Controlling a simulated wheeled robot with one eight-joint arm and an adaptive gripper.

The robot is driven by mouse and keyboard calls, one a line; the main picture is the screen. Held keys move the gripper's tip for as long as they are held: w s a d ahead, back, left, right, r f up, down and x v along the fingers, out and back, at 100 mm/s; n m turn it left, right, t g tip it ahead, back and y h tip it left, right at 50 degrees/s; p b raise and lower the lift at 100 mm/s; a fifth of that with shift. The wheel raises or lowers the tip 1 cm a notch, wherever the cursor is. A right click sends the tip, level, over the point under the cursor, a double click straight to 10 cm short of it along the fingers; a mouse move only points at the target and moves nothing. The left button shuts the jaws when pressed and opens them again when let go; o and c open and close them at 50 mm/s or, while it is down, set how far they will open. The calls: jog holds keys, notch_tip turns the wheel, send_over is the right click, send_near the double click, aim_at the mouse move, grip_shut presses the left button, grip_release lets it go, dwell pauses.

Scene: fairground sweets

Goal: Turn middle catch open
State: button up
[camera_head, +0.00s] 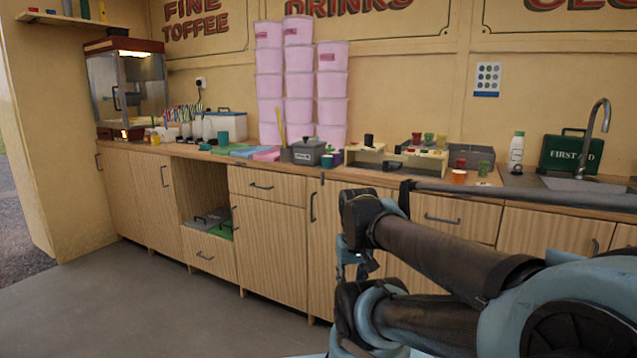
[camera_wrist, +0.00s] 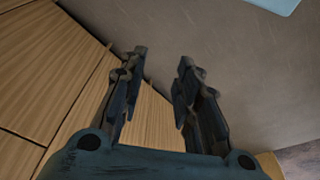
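My gripper (camera_wrist: 162,57) is open in the wrist view, its two dark fingers apart with nothing between them. Wooden cabinet panels (camera_wrist: 60,75) lie beyond and to the left of the fingers, and grey floor is at upper right. In the head view my arm reaches in from the right, in front of the cabinets, and hides part of them. A small dark piece (camera_head: 322,179) sits at the top of a cabinet door (camera_head: 335,235) left of my arm; I cannot tell if it is a catch. I cannot make out the middle catch for certain.
The counter holds pink tub stacks (camera_head: 299,85), a grey lidded box (camera_head: 308,152), a divided tray (camera_head: 400,160) and a green first-aid case (camera_head: 571,152). Drawers and doors have dark handles (camera_head: 312,207). The floor (camera_head: 170,305) at left is clear.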

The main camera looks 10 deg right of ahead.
jog(key=w+d+r+m+t+h, duration=0.1)
jog(key=w+d+r+h, duration=0.15)
jog(key=w, duration=0.45)
jog(key=w+d+r+m+t+h, duration=0.1)
jog(key=w+d+r+m+h, duration=0.15)
jog(key=w, duration=0.35)
jog(key=m+t+h, duration=0.4)
jog(key=t+h, duration=0.1)
jog(key=t, duration=0.5)
send_near(322, 179)
jog(key=x, duration=0.8)
jog(key=shift+w, duration=0.35)
grip_shut()
